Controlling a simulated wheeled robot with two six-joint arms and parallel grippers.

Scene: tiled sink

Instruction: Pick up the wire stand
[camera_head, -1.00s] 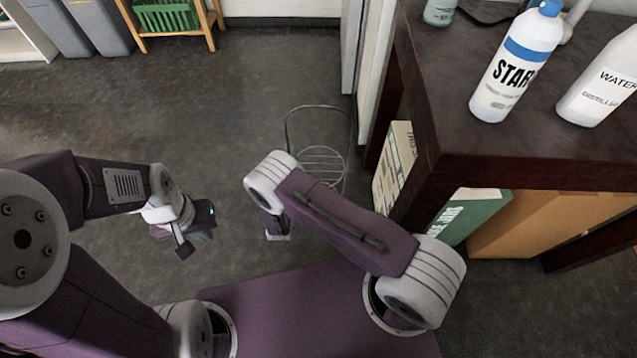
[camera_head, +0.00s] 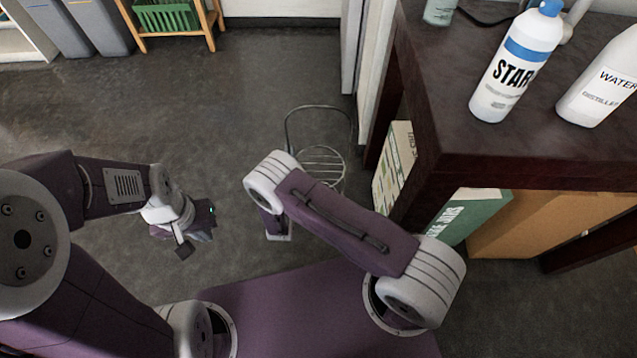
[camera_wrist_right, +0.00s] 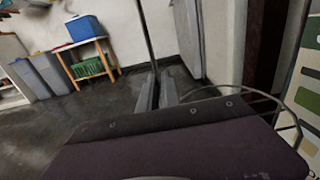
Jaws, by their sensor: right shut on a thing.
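The wire stand (camera_head: 322,162) is a thin grey frame with a tall loop and a round slatted part. In the head view it shows beyond my right arm, low in front of the dark table, with its near part hidden by the arm. In the right wrist view my right gripper (camera_wrist_right: 157,92) is shut on a thin upright rod of the wire stand (camera_wrist_right: 147,38). The stand's curved ring shows at the right there. The right fingertips are hidden in the head view. My left gripper (camera_head: 190,238) hangs at the left, away from the stand; its finger gap is unclear.
A dark table (camera_head: 470,150) at the right carries a starch bottle (camera_head: 510,65) and a water bottle (camera_head: 600,90). Boxes (camera_head: 530,215) stand beneath it. A wooden rack with a green basket (camera_head: 165,16) and grey bins stand at the back. Open floor lies at the left.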

